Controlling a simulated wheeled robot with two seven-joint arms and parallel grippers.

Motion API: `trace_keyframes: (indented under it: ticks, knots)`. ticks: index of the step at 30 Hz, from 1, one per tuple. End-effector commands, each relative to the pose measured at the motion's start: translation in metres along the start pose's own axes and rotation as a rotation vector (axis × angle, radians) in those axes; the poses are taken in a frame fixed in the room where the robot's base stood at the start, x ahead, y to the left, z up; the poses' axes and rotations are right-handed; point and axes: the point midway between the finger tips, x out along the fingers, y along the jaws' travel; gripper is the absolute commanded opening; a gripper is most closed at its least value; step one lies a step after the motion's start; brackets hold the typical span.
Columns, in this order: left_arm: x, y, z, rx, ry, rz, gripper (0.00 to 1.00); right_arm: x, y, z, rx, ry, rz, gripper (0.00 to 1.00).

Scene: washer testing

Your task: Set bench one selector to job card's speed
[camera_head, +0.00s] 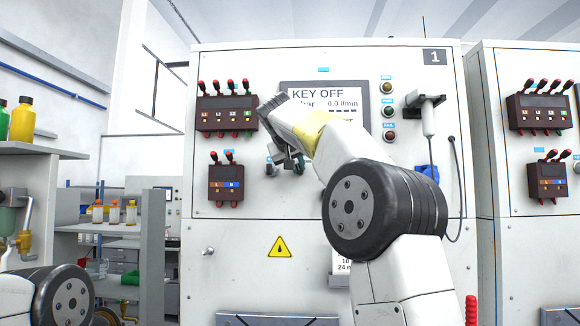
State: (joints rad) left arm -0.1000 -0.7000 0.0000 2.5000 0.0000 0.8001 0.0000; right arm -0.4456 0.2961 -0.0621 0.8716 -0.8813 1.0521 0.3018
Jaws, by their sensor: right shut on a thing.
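Bench one (235,235) is the white cabinet in the middle, with a "1" plate (434,57) at its top right. Its display (325,92) reads "KEY OFF" and "0.0 l/min"; my right arm covers part of it. My right gripper (282,158) is at the panel just below the display's left side, shut on what appears to be the selector; the selector is mostly hidden and its setting cannot be read. The job card (345,265) shows low on the front, largely behind my right arm; only "10" and "24 m" are legible. My left gripper is out of view.
Red-topped terminal blocks (226,114) and (226,184) sit left of the gripper. Indicator lamps (387,88) and a handheld device (428,112) on a cable are at right. A second bench (530,230) stands right; shelves with bottles (22,120) stand left.

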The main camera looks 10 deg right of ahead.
Motion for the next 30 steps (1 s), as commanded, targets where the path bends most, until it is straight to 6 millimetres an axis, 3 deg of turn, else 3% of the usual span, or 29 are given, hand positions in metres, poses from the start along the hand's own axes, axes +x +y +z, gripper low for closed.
trace_keyframes:
  ticks: [15, 30]
  knots:
    - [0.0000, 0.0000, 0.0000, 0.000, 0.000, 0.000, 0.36, 0.0006, -0.0051, 0.0012, -0.330, -0.001, 0.136, 0.00]
    - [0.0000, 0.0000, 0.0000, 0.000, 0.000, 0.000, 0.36, 0.0008, -0.0058, 0.0014, -0.400, -0.001, 0.164, 0.00]
